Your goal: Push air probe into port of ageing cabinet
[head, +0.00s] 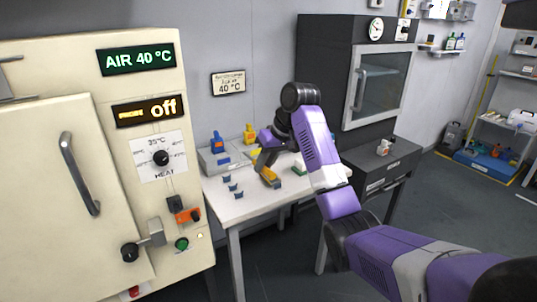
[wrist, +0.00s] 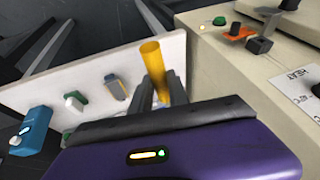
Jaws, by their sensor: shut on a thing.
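My gripper (wrist: 160,100) is shut on a yellow rod, which I take as the air probe (wrist: 153,62); the rod stands out beyond the fingers. In the head view my gripper (head: 264,163) is low over the white table, with the yellow-orange piece (head: 270,178) at its tips. The cream ageing cabinet (head: 112,205) stands at the left, apart from the probe. Its front carries an orange fitting with a dark round middle (head: 188,215), also in the wrist view (wrist: 236,32), and a black square fitting (head: 175,203). I cannot tell which is the port.
A lever (head: 143,246) juts from the cabinet beside a green button (head: 181,244). A dark glass-door cabinet (head: 378,85) stands behind right.

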